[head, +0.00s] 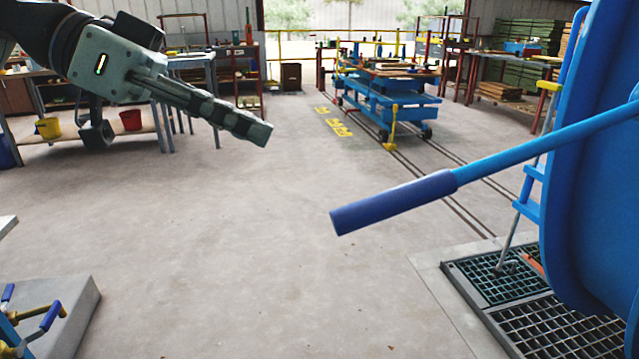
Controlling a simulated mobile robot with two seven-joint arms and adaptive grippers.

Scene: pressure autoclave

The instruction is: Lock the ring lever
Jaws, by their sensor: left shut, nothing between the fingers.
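The ring lever (540,150) is a long blue bar with a thicker dark blue grip (395,203) at its free end. It slopes down to the left from the big blue autoclave body (592,150) at the right edge. My left gripper (258,133) is at the upper left, pointing right and down. Its fingers are shut and empty, to the left of and above the grip in the picture, with a clear gap between them. The lever's root is cut off at the right edge. My right gripper is not in view.
Floor grates (560,325) lie below the autoclave at the lower right. A blue cart (390,95) stands on rails farther back. A grey block (75,310) with blue-handled yellow fittings sits at the lower left. Workbenches line the back. The middle floor is clear.

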